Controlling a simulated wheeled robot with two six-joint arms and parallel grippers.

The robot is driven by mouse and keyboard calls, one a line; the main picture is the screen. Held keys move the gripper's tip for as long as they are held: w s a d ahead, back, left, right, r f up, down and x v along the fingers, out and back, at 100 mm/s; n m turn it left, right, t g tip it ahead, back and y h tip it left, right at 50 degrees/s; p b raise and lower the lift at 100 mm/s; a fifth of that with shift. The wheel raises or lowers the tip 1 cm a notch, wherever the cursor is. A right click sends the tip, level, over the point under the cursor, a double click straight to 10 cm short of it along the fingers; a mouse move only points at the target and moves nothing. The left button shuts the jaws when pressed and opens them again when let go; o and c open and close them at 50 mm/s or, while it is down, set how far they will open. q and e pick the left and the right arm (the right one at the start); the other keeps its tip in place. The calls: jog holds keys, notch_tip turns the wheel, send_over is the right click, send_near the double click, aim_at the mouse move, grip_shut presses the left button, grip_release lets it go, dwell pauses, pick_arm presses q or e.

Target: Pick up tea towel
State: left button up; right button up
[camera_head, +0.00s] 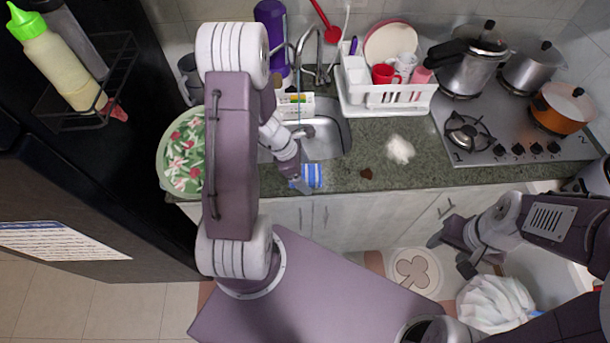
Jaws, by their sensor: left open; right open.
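The tea towel (314,175), blue with white stripes, hangs at the front edge of the counter just below the sink. My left gripper (300,186) is open right at the towel's left side and covers part of it. I cannot tell whether its fingers touch the cloth. My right gripper (452,252) is open and empty, low at the right, in front of the cabinets and well away from the towel.
The sink (330,138) lies behind the towel, with a white dish rack (385,97) to its right. White powder (400,149) and a brown spill (366,173) lie on the counter. A stove (510,130) with pots is at the right, and a black fridge (90,180) at the left.

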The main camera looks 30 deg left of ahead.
aim_at(310, 172)
pick_arm(q)
jog(key=shift+f, duration=0.15)
jog(key=shift+d, duration=0.1)
jog(key=shift+c, duration=1)
jog(key=c, duration=1.3)
jog(key=shift+o, duration=0.2)
jog(key=shift+r, duration=0.55)
notch_tip(310, 172, up, 3)
jog(key=shift+w+r+p, duration=0.1)
jog(key=shift+p, duration=0.8)
jog(key=s+d+r, duration=0.3)
jog(key=d+r, duration=0.4)
jog(key=d, duration=0.4)
jog(key=shift+p, duration=0.4)
jog(key=shift+d, duration=0.1)
